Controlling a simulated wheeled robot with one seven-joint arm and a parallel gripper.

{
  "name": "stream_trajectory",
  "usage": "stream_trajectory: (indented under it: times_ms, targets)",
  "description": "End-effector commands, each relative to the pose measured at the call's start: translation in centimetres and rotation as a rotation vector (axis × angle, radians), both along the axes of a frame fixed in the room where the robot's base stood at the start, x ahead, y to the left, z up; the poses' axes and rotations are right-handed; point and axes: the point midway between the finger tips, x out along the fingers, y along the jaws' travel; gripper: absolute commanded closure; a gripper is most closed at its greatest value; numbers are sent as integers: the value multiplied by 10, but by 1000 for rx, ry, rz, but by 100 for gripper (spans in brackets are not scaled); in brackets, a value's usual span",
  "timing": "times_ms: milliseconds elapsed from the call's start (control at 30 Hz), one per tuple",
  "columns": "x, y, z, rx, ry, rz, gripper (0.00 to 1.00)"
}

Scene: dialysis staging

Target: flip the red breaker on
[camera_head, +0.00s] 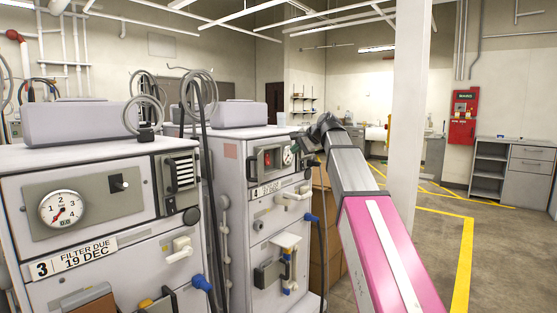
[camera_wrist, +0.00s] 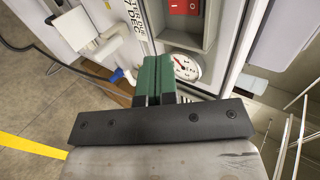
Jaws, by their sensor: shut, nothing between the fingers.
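A red switch (camera_head: 267,158) sits in a recessed panel on the front of machine number 4, left of a small round gauge (camera_head: 288,157). In the wrist view the red switch (camera_wrist: 185,6) shows at the top edge, partly cut off, with white marks; the gauge (camera_wrist: 187,67) is below it. My gripper (camera_wrist: 153,62) has green fingers, shut and empty, beside the gauge and apart from the switch in the picture. Whether the fingers touch the panel cannot be told. In the head view my gripper (camera_head: 303,141) is at the machine's upper right, its fingertips hard to make out.
Machine number 3 (camera_head: 100,220) stands at the front left, with a gauge and black toggle. A valve handle (camera_head: 294,194) juts from machine 4 below the panel. A red wall box (camera_head: 463,118) hangs at the far right.

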Motion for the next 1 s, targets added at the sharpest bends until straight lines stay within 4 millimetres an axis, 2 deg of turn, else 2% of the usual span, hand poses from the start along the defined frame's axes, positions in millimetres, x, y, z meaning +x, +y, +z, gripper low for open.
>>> stream_trajectory:
  times_ms: [167, 600, 800, 1000]
  targets:
    - [10, 12, -11, 0, 1, 1, 100]
    - [51, 64, -58, -1, 2, 1, 100]
    - [67, 85, -61, 0, 1, 1, 100]
    - [73, 93, -63, 0, 0, -1, 100]
